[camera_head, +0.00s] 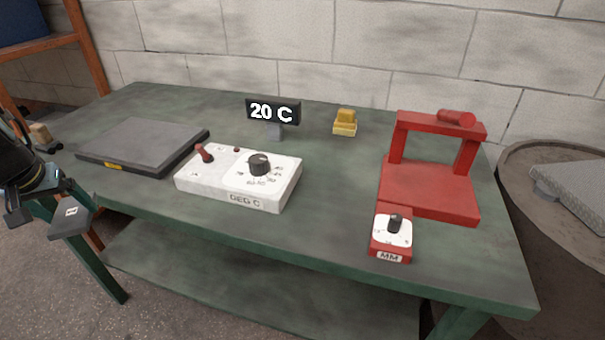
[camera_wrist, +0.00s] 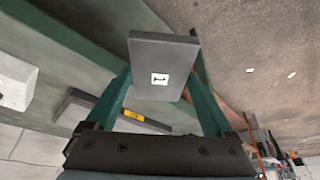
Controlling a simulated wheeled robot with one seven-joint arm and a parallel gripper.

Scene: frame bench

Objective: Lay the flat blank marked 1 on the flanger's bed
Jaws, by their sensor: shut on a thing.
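The flat blank marked 1 (camera_head: 70,219) is a thin dark-grey slab with a white label, off the bench's left front side. In the wrist view the blank (camera_wrist: 160,52) shows a "1" on its label. My gripper (camera_head: 45,203) is shut on it and holds it in the air, clear of the bench top. A red machine (camera_head: 430,190) stands at the right of the bench, with a flat red bed under a bridge frame and a dial box lettered MM in front. It looks like the flanger. Its bed looks bare.
On the green bench (camera_head: 330,210) are a dark-grey plate (camera_head: 145,143), a white DEG C control box (camera_head: 235,180), a "20 C" display (camera_head: 273,112) and a small yellow block (camera_head: 345,123). A round brown stand (camera_head: 545,210) with a grey slab (camera_head: 580,185) is at right.

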